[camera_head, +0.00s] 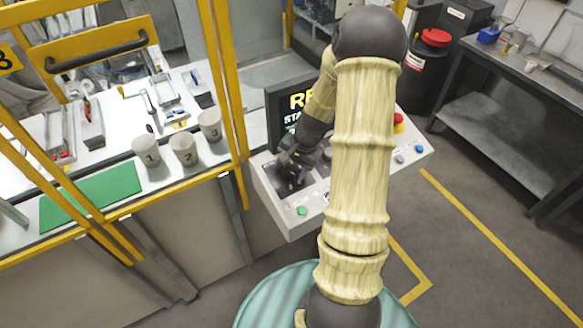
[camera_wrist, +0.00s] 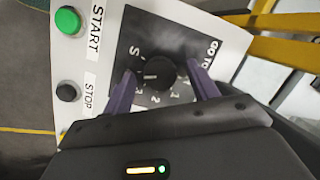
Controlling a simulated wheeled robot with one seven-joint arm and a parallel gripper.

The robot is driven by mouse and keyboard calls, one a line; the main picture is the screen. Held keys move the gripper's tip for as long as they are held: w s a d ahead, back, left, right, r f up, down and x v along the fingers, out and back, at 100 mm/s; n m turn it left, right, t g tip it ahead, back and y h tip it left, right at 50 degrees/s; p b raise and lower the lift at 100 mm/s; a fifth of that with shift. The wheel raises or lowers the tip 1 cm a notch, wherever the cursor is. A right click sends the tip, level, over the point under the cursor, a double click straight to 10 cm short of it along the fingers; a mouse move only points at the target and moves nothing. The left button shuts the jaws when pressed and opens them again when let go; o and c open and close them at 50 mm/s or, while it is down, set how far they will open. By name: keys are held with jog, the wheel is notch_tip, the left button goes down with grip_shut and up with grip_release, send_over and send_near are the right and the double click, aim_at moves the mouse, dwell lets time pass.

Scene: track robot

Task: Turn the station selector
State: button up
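The station selector (camera_wrist: 162,70) is a round black knob on a dark plate, with S and several digits printed around it. A short pale mark shows on the left part of the knob; which label it points at is unclear. In the wrist view, my gripper (camera_wrist: 161,80) has its two purple fingers apart, one on each side of the knob. In the head view, my gripper (camera_head: 293,170) is over the left part of the control panel (camera_head: 265,203), and the knob is hidden.
A green START button (camera_wrist: 68,20) and a black STOP button (camera_wrist: 67,92) sit beside the selector plate. A red emergency button (camera_head: 398,119) is at the panel's far right. A dark display (camera_head: 275,110) stands behind. Numbered cups (camera_head: 184,150) stand in the yellow-framed cell.

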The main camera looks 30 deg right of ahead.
jog(key=b+v, duration=0.3)
jog(key=v, duration=1.4)
jog(key=shift+r, duration=0.25)
jog(key=s+a+f+n+h, duration=0.1)
jog(key=s+a+f+n, duration=0.2)
jog(key=a, duration=0.6)
jog(key=s+a+f+n+h, duration=0.1)
jog(key=s+a+f+n, duration=0.2)
jog(key=s+a+n, duration=0.4)
jog(key=shift+a+f+n+t+h, duration=0.25)
jog(key=shift+a+n+h, duration=0.2)
jog(key=shift+a, duration=0.45)
